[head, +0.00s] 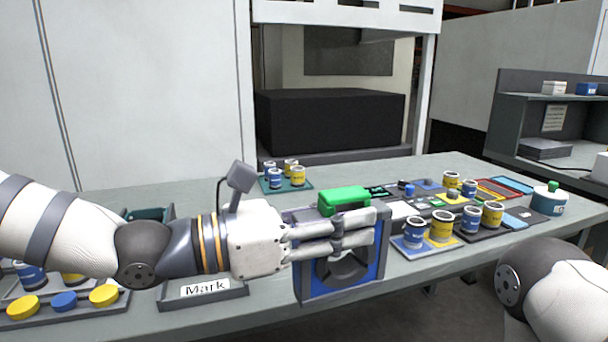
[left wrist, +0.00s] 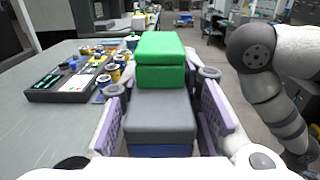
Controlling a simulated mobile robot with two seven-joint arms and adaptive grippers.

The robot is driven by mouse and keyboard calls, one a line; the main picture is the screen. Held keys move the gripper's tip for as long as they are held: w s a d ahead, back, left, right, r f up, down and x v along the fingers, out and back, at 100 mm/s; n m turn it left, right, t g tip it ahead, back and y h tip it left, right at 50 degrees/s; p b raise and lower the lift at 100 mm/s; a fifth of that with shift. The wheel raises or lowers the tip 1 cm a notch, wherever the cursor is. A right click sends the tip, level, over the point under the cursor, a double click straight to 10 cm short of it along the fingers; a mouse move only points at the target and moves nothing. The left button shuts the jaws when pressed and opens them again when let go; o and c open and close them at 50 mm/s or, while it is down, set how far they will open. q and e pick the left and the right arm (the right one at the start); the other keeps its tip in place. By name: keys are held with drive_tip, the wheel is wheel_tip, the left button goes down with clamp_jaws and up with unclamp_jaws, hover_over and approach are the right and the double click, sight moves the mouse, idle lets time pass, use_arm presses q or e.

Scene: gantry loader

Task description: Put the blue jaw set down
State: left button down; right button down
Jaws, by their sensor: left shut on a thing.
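The blue jaw set (head: 375,279) is a grey-framed block with a blue face, a dark round part in its middle and a green block on top. My left gripper (head: 368,228) reaches across it from the left and is shut on it, its fingers hiding part of the face. In the left wrist view the jaw set (left wrist: 160,115) sits between the two purple-padded fingers of the left gripper (left wrist: 165,125), grey in front with green behind. It is upright near the table's front edge; I cannot tell whether its bottom touches anything. My right arm shows at lower right, its gripper out of frame.
A tray labelled "Mark" (head: 233,290) lies left of the jaw set on the grey table (head: 215,195). Trays of blue and yellow cans (head: 414,230) stand to the right, another (head: 301,185) behind. Yellow and blue round pieces (head: 64,301) lie at lower left.

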use_arm(q)
drive_tip(key=s+a+f+n+t+y, duration=0.2)
drive_tip(key=s+a+f+n+t, duration=0.1)
drive_tip(key=a+f, duration=1.6)
drive_tip(key=s+a+t, duration=0.1)
drive_tip(key=a, duration=0.2)
drive_tip(key=shift+a+f, duration=0.15)
drive_tip(key=shift+a, duration=0.1)
